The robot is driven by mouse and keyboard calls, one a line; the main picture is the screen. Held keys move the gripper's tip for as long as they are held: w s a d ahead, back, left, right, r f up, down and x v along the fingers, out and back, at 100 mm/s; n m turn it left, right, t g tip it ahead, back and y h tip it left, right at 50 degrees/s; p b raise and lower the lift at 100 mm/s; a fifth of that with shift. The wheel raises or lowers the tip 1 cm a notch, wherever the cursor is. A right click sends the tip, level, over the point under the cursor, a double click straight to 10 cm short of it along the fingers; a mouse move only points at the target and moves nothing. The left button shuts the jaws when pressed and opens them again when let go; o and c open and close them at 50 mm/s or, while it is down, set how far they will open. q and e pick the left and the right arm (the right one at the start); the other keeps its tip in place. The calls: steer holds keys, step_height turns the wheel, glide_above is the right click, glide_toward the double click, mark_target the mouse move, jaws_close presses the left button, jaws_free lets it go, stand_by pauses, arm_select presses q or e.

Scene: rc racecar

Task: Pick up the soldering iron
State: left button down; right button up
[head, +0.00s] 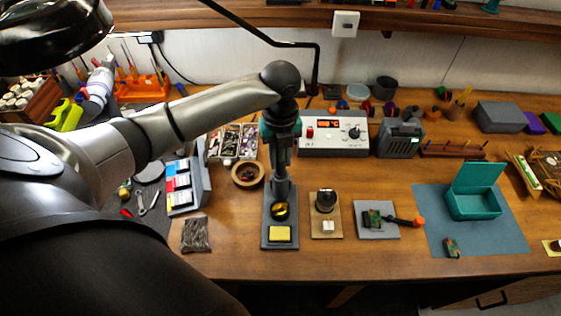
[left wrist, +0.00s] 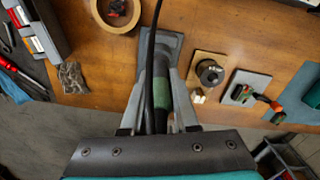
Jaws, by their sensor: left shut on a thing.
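My left gripper (head: 281,188) points down over the soldering iron stand (head: 266,232), a dark base with a yellow sponge at its front. In the left wrist view my left gripper's two fingers (left wrist: 160,84) are shut around the green handle of the soldering iron (left wrist: 162,93). A black cable runs along it. The iron is still over the stand, which shows in the left wrist view (left wrist: 174,45); whether its tip is inside the holder is hidden. In the head view the gripper mostly hides the iron. My right gripper is not in view.
The soldering station (head: 333,131) stands behind the stand. A round dark pot (head: 325,200) on a wooden plate is just right of it. A teal box (head: 474,206) sits on a blue mat.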

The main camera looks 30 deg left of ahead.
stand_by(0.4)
arm_select(q)
step_height(320, 180, up, 20)
steer(key=shift+p, duration=0.45)
stand_by(0.5)
